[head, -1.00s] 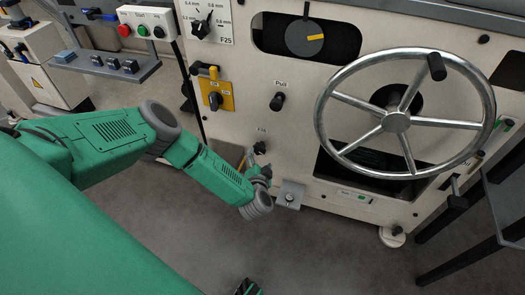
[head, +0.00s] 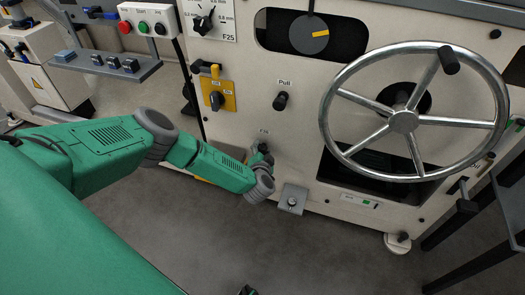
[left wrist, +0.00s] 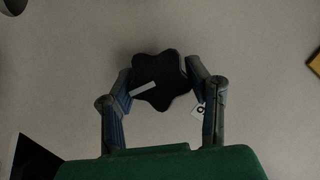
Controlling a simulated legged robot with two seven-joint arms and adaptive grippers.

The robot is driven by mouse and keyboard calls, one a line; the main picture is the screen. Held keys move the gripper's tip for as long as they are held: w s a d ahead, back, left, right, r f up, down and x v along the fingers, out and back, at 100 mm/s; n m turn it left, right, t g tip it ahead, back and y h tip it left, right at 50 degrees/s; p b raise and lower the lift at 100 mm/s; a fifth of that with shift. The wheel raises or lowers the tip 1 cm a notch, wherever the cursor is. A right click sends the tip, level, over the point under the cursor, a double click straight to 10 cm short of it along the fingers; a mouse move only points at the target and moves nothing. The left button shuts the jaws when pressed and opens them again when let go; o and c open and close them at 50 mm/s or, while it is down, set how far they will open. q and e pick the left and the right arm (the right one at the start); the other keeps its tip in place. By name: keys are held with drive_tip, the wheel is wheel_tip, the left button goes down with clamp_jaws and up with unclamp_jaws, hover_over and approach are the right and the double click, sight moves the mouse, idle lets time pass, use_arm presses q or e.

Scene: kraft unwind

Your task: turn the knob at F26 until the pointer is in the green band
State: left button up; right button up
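The knob is black, with a wavy star-shaped rim and a white line, and shows in the left wrist view (left wrist: 162,82). My left gripper (left wrist: 160,80) has one finger at each side of it, both tips against its rim as far as I can see. In the head view my left gripper (head: 263,162) is at the cream panel, below a small label too blurred to read for certain, and mostly hides the knob. A small white scale with a green mark (head: 360,200) sits low on the panel, right of the gripper. I cannot make out its pointer.
A large metal handwheel (head: 404,121) stands out from the panel at the right. A black Pull knob (head: 281,101) and a yellow switch plate (head: 221,96) are above my left gripper. A grey bracket (head: 292,199) is just right of it. The floor below is clear.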

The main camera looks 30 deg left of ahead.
use_arm(q)
drive_tip(key=shift+d, duration=0.1)
drive_tip(key=shift+r+n+h+p, duration=0.15)
drive_tip(key=shift+n+h+p, duration=0.3)
drive_tip(key=shift+p, duration=0.3)
drive_tip(key=shift+n+h+p, duration=0.25)
drive_tip(key=shift+n+p, duration=0.15)
drive_tip(key=shift+n, duration=0.05)
drive_tip(key=shift+n+h, duration=0.3)
drive_tip(key=shift+n, duration=0.2)
drive_tip(key=shift+a+n+h, duration=0.2)
drive_tip(key=shift+n+h, duration=0.4)
drive_tip(key=shift+n, duration=0.3)
drive_tip(key=n, duration=0.1)
drive_tip(key=n+h+b, duration=0.1)
drive_tip(key=n+h, duration=0.1)
drive_tip(key=shift+s+a+f+t, duration=0.1)
drive_tip(key=shift+a+f+t, duration=0.05)
drive_tip(key=shift+f+t, duration=0.15)
drive_tip(key=n+h+b, duration=0.2)
drive_tip(key=n+b, duration=0.1)
drive_tip(key=shift+s+a+t, duration=0.1)
drive_tip(key=shift+t, duration=0.3)
drive_tip(key=shift+n+b, duration=0.3)
